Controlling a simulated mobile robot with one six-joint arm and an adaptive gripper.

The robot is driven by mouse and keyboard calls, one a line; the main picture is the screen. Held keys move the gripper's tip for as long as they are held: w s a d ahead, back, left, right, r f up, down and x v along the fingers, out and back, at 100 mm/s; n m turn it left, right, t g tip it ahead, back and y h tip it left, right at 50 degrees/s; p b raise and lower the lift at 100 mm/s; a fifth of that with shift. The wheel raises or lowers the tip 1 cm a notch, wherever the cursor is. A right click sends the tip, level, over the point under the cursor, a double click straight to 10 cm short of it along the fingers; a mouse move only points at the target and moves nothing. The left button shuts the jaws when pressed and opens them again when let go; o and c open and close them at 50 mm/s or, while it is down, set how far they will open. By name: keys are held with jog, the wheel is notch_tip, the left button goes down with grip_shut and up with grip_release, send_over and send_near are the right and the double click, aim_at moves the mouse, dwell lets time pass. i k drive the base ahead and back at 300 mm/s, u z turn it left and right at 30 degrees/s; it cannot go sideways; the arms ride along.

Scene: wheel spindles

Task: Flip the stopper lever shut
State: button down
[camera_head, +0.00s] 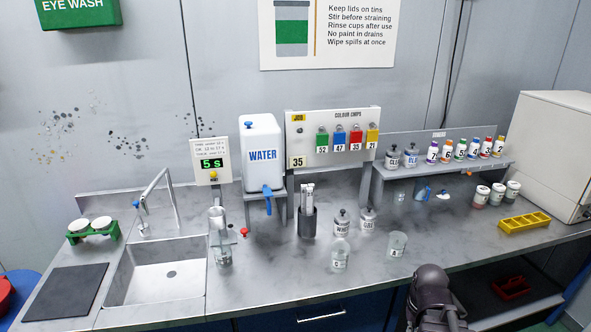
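A metal cup on a stand (217,217) is on the counter just right of the sink, with a clear beaker (223,254) below it. A small red knob (244,232) sits just right of this cup. It may be the end of the stopper lever; it is too small to tell whether the lever is open or shut. A dark part of my arm shows at the bottom, right of centre. My gripper's fingers do not show, and the cup stand is well to the left of that arm part.
A white water tank (261,150) with a blue tap stands behind the cup stand. The sink (160,279) is on the left.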

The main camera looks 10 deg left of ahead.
aim_at(243, 234)
jog(key=u, duration=3.95)
jog(key=i, duration=0.05)
jog(key=z, duration=2.65)
